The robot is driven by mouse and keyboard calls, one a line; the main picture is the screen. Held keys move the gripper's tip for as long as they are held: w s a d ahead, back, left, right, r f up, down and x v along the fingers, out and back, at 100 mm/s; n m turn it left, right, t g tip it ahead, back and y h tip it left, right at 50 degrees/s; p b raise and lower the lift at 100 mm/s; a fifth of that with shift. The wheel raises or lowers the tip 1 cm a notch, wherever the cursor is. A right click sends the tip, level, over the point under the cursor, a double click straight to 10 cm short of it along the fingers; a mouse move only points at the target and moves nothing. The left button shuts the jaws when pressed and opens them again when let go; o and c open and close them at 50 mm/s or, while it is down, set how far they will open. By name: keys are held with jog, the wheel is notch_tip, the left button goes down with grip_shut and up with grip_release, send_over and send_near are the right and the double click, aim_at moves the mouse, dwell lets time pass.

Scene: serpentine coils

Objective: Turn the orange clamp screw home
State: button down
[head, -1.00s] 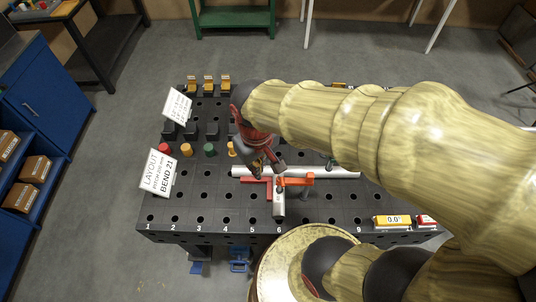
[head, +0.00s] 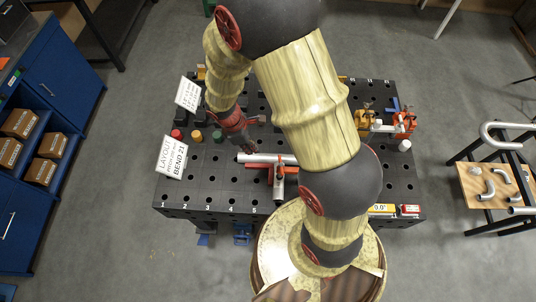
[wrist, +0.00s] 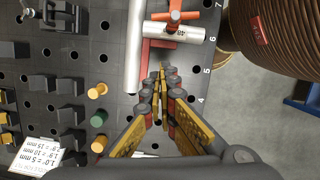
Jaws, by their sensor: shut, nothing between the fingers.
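The orange clamp screw shows in the wrist view as an orange T-shaped handle (wrist: 175,16) at the top, over the short silver tube (wrist: 174,32). In the head view my gripper (head: 250,148) is over the table, just behind the left end of the long silver tube (head: 262,158). A red square bracket (wrist: 152,58) lies beside the tubes.
The black perforated table (head: 205,187) carries red, orange and green pegs (head: 197,136) and layout signs (head: 171,158) at left. Yellow and orange devices (head: 405,122) stand at the right. A level reading 0.0° (head: 381,209) lies at the front edge. My arm spans the table's middle.

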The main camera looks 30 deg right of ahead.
aim_at(281, 165)
jog(key=s+d+f, duration=0.2)
jog(key=d+f, duration=0.3)
jog(key=f, duration=0.3)
jog(key=shift+s+d+f+p, duration=0.3)
jog(key=shift+d+f+p, duration=0.1)
jog(key=shift+w+d+m+g+p, duration=0.2)
jog(key=shift+d+m, duration=0.15)
jog(key=shift+m, duration=0.4)
jog(key=shift+w+d+m+g+p, duration=0.1)
jog(key=shift+d+m+g+p, duration=0.15)
jog(key=shift+m, duration=0.5)
jog(key=shift+d+m+y, duration=0.3)
jog(key=shift+d+m, duration=0.15)
jog(key=shift+m, duration=0.35)
jog(key=shift+d+m+g, duration=0.25)
jog(key=shift+d+m, duration=0.15)
jog(key=shift+m, duration=0.6)
jog(key=shift+s+d+m+y+b, duration=0.15)
jog(key=shift+d+m+y+b, duration=0.25)
jog(key=shift+m, duration=0.65)
jog(key=shift+s+d+m+y+b, duration=0.15)
jog(key=shift+d+m+y+b, duration=0.25)
jog(key=shift+m, duration=0.65)
jog(key=shift+s+d+m+y+b, duration=0.25)
jog(key=shift+d+m+b, duration=0.1)
jog(key=shift+m, duration=0.5)
jog(key=shift+s+d+m+y+b, duration=0.2)
jog(key=shift+d+m, duration=0.15)
jog(key=shift+m, duration=0.5)
